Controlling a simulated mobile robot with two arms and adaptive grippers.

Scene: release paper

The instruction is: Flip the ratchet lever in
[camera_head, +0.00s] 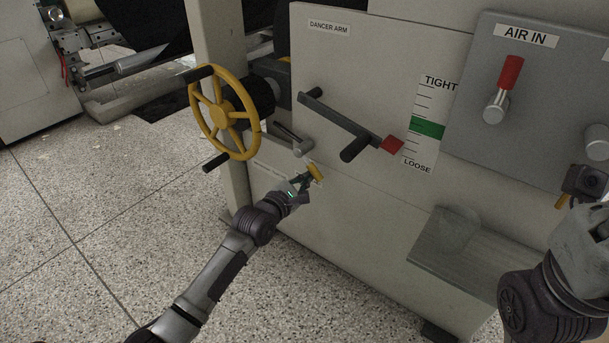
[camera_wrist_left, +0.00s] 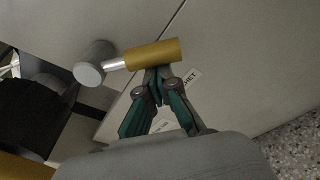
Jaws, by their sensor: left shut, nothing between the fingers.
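The ratchet lever has a yellow grip (camera_head: 315,172) on a short metal stem, low on the machine's front panel. In the left wrist view its yellow grip (camera_wrist_left: 153,54) lies nearly level, with the stem running left to a round grey hub (camera_wrist_left: 89,70). My left gripper (camera_head: 304,181) is at the lever's grip. In the left wrist view the left gripper's fingertips (camera_wrist_left: 157,73) are together and empty, at the grip's lower edge; I cannot tell whether they touch it. My right gripper (camera_head: 577,204) is at the right edge, its fingers mostly hidden.
A yellow handwheel (camera_head: 221,113) stands left of the lever. The dancer arm (camera_head: 343,122) with a red tip (camera_head: 391,145) sticks out above it. A red-handled air valve (camera_head: 510,74) is on the grey panel at right. Speckled floor (camera_head: 80,240) lies open at left.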

